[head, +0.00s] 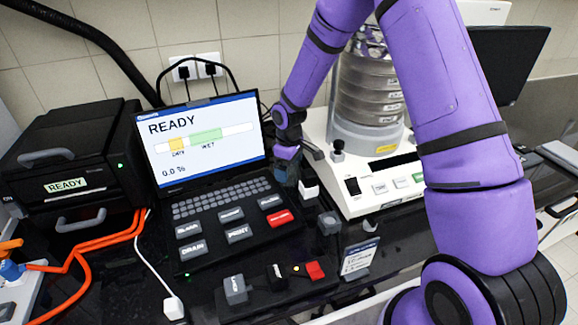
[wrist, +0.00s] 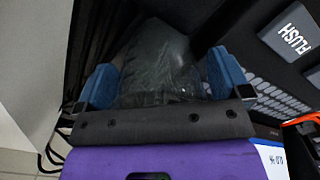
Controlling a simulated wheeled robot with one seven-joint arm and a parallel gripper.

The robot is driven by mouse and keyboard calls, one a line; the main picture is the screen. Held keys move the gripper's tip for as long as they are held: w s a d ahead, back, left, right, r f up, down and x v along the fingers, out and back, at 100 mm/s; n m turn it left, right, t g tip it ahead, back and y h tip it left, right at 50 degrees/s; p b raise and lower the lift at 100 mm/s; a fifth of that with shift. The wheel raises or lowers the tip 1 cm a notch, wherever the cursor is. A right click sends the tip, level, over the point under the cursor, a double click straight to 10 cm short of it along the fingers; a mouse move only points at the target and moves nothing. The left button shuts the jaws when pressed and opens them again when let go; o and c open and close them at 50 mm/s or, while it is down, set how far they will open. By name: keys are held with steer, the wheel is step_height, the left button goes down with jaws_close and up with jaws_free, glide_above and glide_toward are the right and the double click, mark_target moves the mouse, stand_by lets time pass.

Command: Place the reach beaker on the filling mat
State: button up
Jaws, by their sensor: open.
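My gripper (head: 288,172) points down beside the right edge of the laptop, in front of the sieve shaker. In the wrist view its two blue fingers (wrist: 160,82) stand wide apart. Between them is a grey, see-through shape (wrist: 155,58) that looks like the beaker; I cannot tell whether the fingers touch it. In the head view the space at the fingertips is dark and small, so the beaker is not clear there. I cannot make out the filling mat in either view.
The laptop (head: 205,135) reads READY, with labelled keys including a red one (head: 279,218). The sieve shaker (head: 370,100) stands behind my arm. A white block (head: 308,188), a dark block (head: 328,222) and a small sign (head: 359,260) stand nearby. Orange hoses (head: 95,242) run at left.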

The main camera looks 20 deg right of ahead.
step_height(320, 180, up, 13)
steer(key=shift+f, duration=0.2)
stand_by(0.4)
